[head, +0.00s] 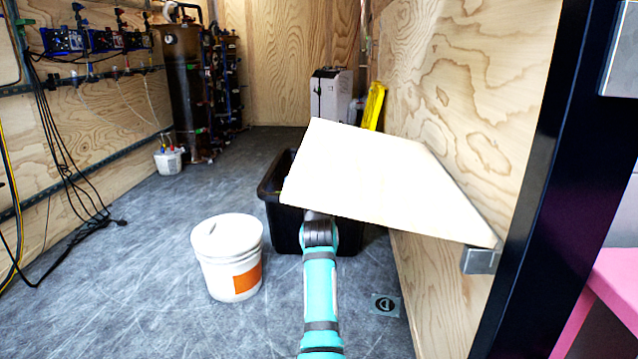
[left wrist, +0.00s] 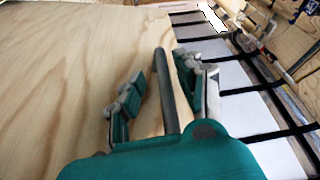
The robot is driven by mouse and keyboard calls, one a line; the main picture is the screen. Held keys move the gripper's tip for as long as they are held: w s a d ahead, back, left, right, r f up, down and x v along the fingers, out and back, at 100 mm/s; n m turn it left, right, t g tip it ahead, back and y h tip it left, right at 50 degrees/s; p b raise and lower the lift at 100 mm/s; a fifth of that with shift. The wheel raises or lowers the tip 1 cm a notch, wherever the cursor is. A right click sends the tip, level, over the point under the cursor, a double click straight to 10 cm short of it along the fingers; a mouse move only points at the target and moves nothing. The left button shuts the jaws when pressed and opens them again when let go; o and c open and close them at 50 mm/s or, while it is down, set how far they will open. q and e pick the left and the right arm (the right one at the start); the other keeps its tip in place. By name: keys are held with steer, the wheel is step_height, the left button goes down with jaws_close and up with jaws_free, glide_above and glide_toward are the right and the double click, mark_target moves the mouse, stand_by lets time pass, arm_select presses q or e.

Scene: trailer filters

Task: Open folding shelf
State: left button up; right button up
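The folding shelf (head: 385,180) is a pale wooden panel at the right wall in the head view. It slopes, with its left end higher than the right corner by a grey metal bracket (head: 481,260). One teal arm of mine reaches up from the bottom to the shelf's near edge; its gripper is hidden behind the panel. In the left wrist view my left gripper (left wrist: 163,85) has its fingers apart beside a broad wooden surface (left wrist: 60,70). A dark bar (left wrist: 168,90) shows between the fingers; I cannot tell whether it touches them. My right gripper is not seen.
A black bin (head: 285,220) stands on the floor behind and below the shelf. A white bucket (head: 228,258) stands left of the arm. A dark upright post (head: 535,180) and a pink table (head: 612,285) are at the right. The floor at left centre is mostly clear.

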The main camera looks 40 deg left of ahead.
arm_select(q)
step_height(320, 180, up, 2)
steer(key=shift+s+r, duration=0.1)
steer(key=shift+s, duration=0.05)
